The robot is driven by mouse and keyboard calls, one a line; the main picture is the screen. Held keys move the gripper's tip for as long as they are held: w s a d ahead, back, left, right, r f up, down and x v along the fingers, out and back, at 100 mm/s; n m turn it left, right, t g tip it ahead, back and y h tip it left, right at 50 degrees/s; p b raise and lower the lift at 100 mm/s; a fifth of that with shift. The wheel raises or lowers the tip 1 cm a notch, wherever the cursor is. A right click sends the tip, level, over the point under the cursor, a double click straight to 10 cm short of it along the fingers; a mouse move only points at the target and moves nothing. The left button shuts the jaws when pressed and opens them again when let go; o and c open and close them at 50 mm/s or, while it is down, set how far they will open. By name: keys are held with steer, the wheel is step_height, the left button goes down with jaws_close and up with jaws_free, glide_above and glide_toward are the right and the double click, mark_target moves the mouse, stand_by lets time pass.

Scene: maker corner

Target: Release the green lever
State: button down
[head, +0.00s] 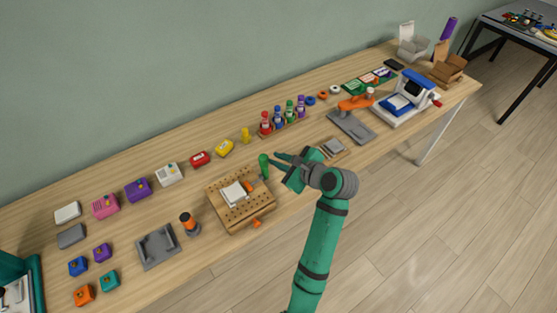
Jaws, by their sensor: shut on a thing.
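The green lever (263,161) stands upright at the back right corner of a wooden pegboard block (232,219). The exact contact of the fingertips is too small to see, and the lever's foot is partly hidden.
Left of the block are an orange-topped grey knob (189,222) and a grey bracket (158,247). Coloured bottles (278,117) stand in a rack behind. Little table is clear in front.

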step_height(320, 180, up, 10)
steer(key=d, duration=0.1)
steer(key=shift+s+d, duration=0.3)
steer(key=shift+s, duration=0.1)
